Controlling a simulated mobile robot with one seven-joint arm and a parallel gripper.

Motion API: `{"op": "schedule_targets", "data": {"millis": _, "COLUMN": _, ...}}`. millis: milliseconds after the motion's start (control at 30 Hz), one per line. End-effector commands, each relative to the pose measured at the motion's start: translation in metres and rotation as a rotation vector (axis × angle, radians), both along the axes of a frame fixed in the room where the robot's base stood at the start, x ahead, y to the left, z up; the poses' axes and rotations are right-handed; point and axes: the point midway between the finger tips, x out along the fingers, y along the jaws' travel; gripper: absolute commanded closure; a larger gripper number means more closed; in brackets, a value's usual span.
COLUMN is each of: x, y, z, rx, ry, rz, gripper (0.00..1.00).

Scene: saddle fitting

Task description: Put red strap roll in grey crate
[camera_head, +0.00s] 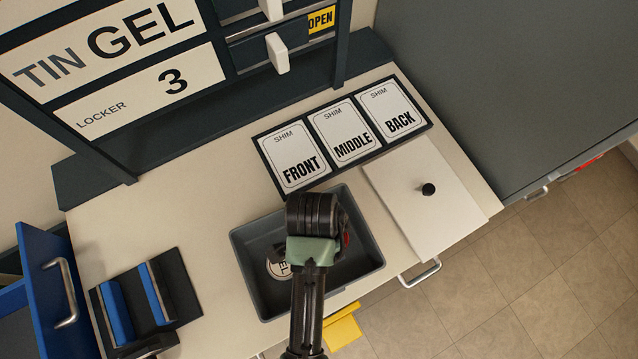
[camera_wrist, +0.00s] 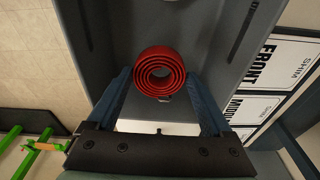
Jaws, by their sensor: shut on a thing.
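The red strap roll (camera_wrist: 145,76) is a coiled ring in the wrist view, held between the blue fingers of my gripper (camera_wrist: 162,78). My gripper is shut on it. The grey crate (camera_wrist: 105,35) lies behind and around the roll in the wrist view. In the head view the grey crate (camera_head: 248,250) stands on the bench, and my gripper (camera_head: 338,246) is over its right part. Only a sliver of the red roll (camera_head: 346,238) shows there; my arm hides the rest. I cannot tell how high the roll is above the crate floor.
A round labelled thing (camera_head: 277,268) lies in the crate, partly hidden by my arm. Shim cards (camera_head: 341,135) lie behind the crate. A white board with a black knob (camera_head: 425,215) is to its right. A black holder with blue bars (camera_head: 180,290) is at left, near an open blue door (camera_head: 48,255).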

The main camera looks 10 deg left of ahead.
Motion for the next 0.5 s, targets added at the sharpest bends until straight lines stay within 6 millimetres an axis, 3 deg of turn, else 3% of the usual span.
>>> {"op": "schedule_targets", "data": {"millis": 100, "x": 0.000, "y": 0.000, "z": -0.020, "rx": 0.000, "ry": 0.002, "rz": 0.001, "gripper": 0.80}}
{"op": "schedule_targets", "data": {"millis": 500, "x": 0.000, "y": 0.000, "z": -0.068, "rx": 0.000, "ry": 0.002, "rz": 0.003, "gripper": 0.80}}
